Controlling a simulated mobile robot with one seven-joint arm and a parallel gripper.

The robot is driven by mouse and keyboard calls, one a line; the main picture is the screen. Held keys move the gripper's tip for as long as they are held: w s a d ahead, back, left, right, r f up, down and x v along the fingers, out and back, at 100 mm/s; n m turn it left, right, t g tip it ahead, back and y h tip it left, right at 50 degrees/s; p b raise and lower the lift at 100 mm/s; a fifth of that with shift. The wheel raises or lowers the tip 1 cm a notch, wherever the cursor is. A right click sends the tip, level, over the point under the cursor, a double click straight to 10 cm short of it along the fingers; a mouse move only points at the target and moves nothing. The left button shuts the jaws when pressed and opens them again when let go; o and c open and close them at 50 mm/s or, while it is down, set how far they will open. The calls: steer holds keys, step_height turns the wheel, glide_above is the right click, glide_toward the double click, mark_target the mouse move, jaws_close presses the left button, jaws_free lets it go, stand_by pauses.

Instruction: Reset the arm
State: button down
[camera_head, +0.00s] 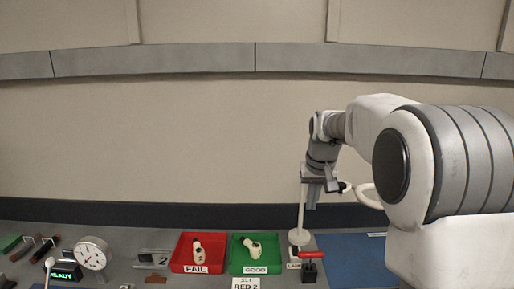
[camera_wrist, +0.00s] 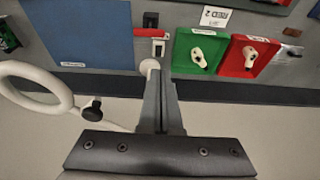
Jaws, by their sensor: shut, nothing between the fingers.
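My arm reaches in from the right in the head view, bent at the elbow. My gripper (camera_head: 313,196) hangs above the bench, fingers pointing down. In the wrist view the two fingers of my gripper (camera_wrist: 161,82) lie together, shut with nothing between them. Below and beside it, a white stand (camera_head: 301,212) with a round foot rises from the bench. A white ring (camera_head: 366,193) is beside my gripper, partly behind my arm; it also shows at the left of the wrist view (camera_wrist: 70,92), with a black knob. I cannot tell whether my gripper touches the stand.
A red FAIL tray (camera_head: 178,266) and a green GOOD tray (camera_head: 235,267) each hold a pale item. A red-handled switch (camera_head: 312,255) stands right of them, then a blue mat (camera_head: 355,258). A dial gauge (camera_head: 92,253) is at left. The wall behind is bare.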

steer(key=s+r+t, duration=0.1)
steer(key=s+r, duration=0.2)
steer(key=s, duration=0.6)
steer(key=s+r, duration=0.3)
steer(key=s, duration=0.6)
steer(key=s+f+t, duration=0.1)
steer(key=s+f, duration=0.3)
steer(key=s, duration=1)
steer(key=shift+s, duration=0.3)
